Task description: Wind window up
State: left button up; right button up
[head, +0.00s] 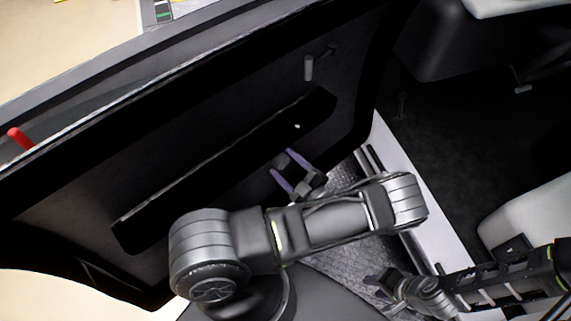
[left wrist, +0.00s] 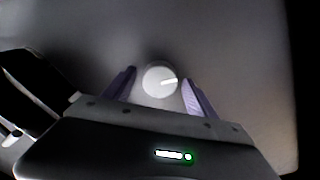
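The window crank's grey knob (head: 309,67) sticks out from the dark inner panel of the vehicle door (head: 220,110), and its arm runs up right to the pivot. My left gripper (head: 281,161) is open, below and a little left of the knob in the head view, near the armrest. In the left wrist view, a round pale knob end (left wrist: 158,80) shows between the two purple fingers (left wrist: 160,92), with a gap on both sides. I cannot tell how far ahead of the fingertips it is. My right gripper (head: 382,284) is low at right, away from the door; its fingers are too small to read.
A long black armrest (head: 220,170) runs diagonally across the door below the crank. A red peg (head: 20,138) stands at the door's upper left edge. Pale seat parts (head: 520,225) and the dark vehicle floor (head: 450,140) lie to the right.

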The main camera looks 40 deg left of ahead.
pick_arm(q)
jog(key=c, duration=1.3)
